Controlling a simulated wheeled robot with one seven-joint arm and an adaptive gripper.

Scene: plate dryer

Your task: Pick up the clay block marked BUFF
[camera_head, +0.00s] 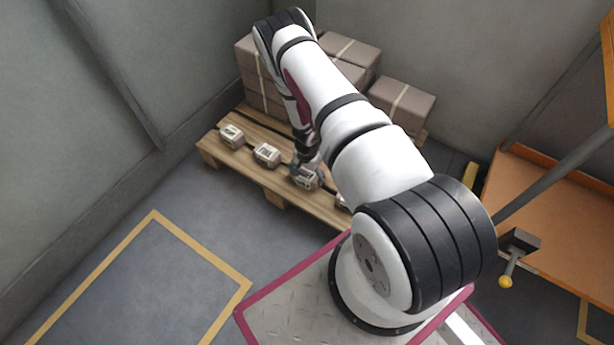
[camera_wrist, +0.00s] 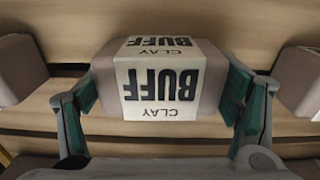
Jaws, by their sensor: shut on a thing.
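The clay block marked BUFF (camera_wrist: 160,80) fills the middle of the wrist view, its white label reading upside down. My gripper (camera_wrist: 165,95) has its green-padded fingers against the block's left and right sides. In the head view my gripper (camera_head: 305,171) is at the front part of the wooden pallet (camera_head: 274,183), around the block (camera_head: 306,183). My arm hides part of the pallet there. I cannot tell whether the block touches the pallet boards.
Two other labelled blocks stand left of it, one at the pallet's left (camera_head: 232,136) and one nearer (camera_head: 267,154). Another block (camera_head: 342,201) is partly hidden by my arm at right. Stacked brown boxes (camera_head: 402,104) stand behind. An orange bench (camera_head: 560,205) is at right.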

